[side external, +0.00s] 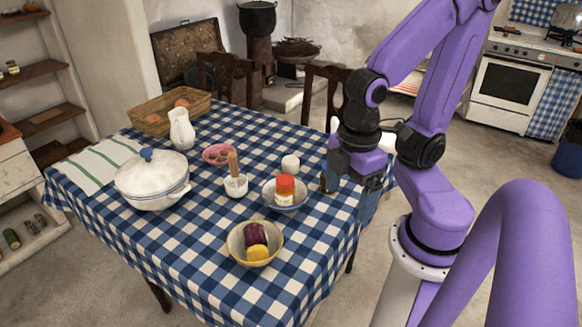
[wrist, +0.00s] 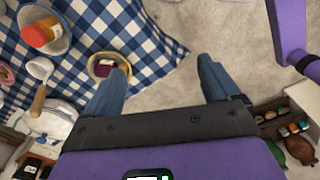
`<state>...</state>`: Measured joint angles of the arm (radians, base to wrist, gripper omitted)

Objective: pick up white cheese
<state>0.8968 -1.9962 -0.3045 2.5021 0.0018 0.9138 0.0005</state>
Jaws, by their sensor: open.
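A bowl (side external: 287,207) with an orange-capped jar stands near the lump. A yellow bowl (side external: 234,240) holds purple and yellow items. A white mortar (side external: 236,188), pink bowl (side external: 206,157), white pot (side external: 150,188), pitcher (side external: 182,130) and basket (side external: 146,119) stand farther left. The front cloth is clear.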

